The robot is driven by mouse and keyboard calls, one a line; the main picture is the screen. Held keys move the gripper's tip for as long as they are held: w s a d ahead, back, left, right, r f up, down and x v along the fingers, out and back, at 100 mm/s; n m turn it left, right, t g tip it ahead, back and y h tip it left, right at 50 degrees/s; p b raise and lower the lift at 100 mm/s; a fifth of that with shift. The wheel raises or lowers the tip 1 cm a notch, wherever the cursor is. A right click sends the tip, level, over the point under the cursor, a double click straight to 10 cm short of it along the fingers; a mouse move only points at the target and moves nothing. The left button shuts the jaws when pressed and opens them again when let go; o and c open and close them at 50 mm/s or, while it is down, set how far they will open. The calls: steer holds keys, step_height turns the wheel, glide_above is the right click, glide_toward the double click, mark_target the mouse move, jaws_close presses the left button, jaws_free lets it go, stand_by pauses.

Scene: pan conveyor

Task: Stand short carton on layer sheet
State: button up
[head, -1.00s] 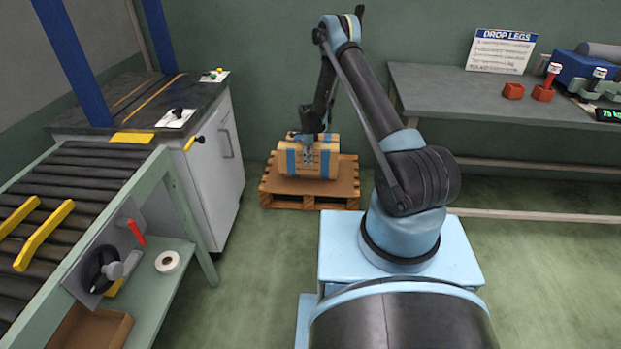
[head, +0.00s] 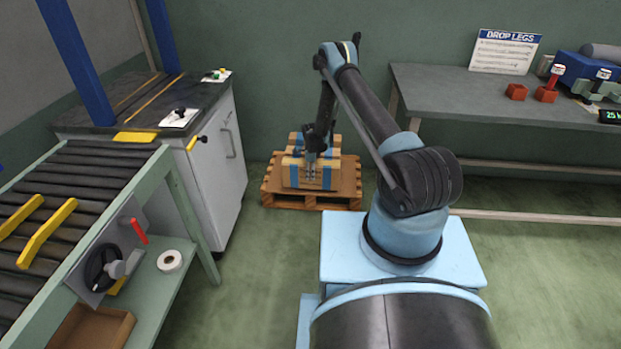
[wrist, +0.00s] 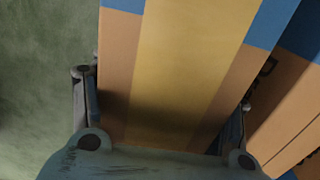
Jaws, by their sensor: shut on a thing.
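The short carton (head: 318,183), tan with blue bands, is at the front of the pallet, between the fingers of my gripper (head: 310,173). In the wrist view the carton (wrist: 190,60) has a yellow strip along its top, and my gripper (wrist: 160,118) has one finger on each side of it. The brown layer sheet (head: 349,183) shows bare to the right of the carton. The carton's underside is hidden, so I cannot tell whether it touches the sheet.
Another blue-banded carton (head: 332,145) stands just behind, and shows close on the right in the wrist view (wrist: 285,105). The wooden pallet (head: 290,202) lies between the white cabinet (head: 222,165) and the workbench (head: 480,95). Floor in front is clear.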

steer(key=shift+f, duration=1.4)
steer(key=o, duration=1.7)
steer(key=shift+c, duration=0.2)
step_height(320, 180, up, 12)
steer(key=shift+r, duration=0.1)
